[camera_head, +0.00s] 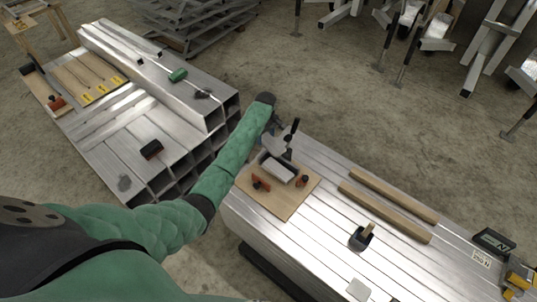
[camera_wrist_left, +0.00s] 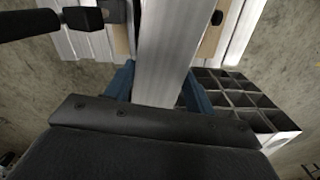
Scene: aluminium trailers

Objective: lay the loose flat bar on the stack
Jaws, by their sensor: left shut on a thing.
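My left gripper (camera_head: 277,127) reaches over the near-left end of the right-hand stack of flat bars (camera_head: 330,215). In the left wrist view its blue fingers (camera_wrist_left: 158,92) are shut on the sides of a wide, bright flat bar (camera_wrist_left: 165,45). The bar runs away from the gripper, over a wooden board. In the head view a pale metal piece (camera_head: 280,170) shows over that board below the gripper; I cannot tell whether it is the held bar. The bar's far end is outside the wrist view. My right gripper is not in view.
The wooden board (camera_head: 288,207) carries small orange-and-black tools. Two wooden strips (camera_head: 385,205), a dark block with a wooden handle (camera_head: 361,237) and a dark label box (camera_head: 493,242) lie on the right stack. Square tubes (camera_head: 165,75) stand stacked at left. Bare floor lies between.

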